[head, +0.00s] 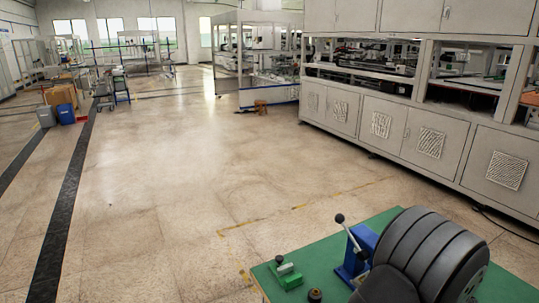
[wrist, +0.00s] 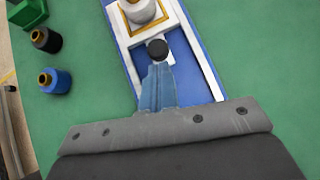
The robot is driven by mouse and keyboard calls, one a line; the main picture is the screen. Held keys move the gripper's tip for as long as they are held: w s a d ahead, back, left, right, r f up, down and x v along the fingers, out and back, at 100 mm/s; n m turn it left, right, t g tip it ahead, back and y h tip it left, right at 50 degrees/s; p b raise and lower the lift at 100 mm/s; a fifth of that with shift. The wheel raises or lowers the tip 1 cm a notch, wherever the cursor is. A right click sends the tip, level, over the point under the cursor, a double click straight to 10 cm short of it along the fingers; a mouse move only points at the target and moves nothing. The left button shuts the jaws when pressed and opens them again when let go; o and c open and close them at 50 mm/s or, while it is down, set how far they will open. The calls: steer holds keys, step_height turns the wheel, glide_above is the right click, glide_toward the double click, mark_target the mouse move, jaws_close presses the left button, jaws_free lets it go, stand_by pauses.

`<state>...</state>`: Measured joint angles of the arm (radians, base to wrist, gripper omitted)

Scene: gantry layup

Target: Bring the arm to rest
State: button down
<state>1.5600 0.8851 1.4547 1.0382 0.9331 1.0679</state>
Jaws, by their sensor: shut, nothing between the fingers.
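In the wrist view, my gripper (wrist: 158,72) reaches up from the lower edge as a narrow blue-grey pair of fingers, closed together and empty. Its wide grey mount with dark bolts fills the bottom of the view. The fingertips point at a black round knob (wrist: 157,49) over a blue fixture with a white frame (wrist: 205,70); whether they touch it I cannot tell. In the head view, a large dark segmented body at the lower right, apparently my arm, hides much of the bench. My gripper's fingers are not visible there.
The green bench (head: 330,257) carries a blue device (head: 362,243) with a black-knobbed lever (head: 341,219), a green block (head: 288,279) and a spool (head: 315,295). The wrist view shows a black spool (wrist: 46,40) and a blue spool (wrist: 55,81). Grey cabinets (head: 420,130) stand behind; open floor lies left.

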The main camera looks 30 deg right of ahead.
steer(key=s, duration=1.2)
steer(key=shift+s+a, duration=0.2)
steer(key=shift+a, duration=0.05)
steer(key=v, duration=1)
steer(key=w+a+f+n+g+y, duration=0.1)
steer(key=w+a+n+g, duration=0.1)
steer(key=w+a+n, duration=0.1)
steer(key=w+a+f+n+g+y, duration=0.1)
steer(key=w+a+n+g, duration=0.1)
steer(key=w+a+n, duration=0.2)
steer(key=w+a+f+n+g+y, duration=0.1)
steer(key=w+a+f+n+g, duration=0.1)
steer(key=w+a+n, duration=0.2)
steer(key=shift+w+n, duration=1.65)
steer(key=shift+n, duration=0.65)
steer(key=shift+w+a+n+g, duration=0.45)
steer(key=shift+a+n, duration=0.1)
steer(key=shift+n, duration=0.45)
steer(key=c, duration=2.2)
jaws_free()
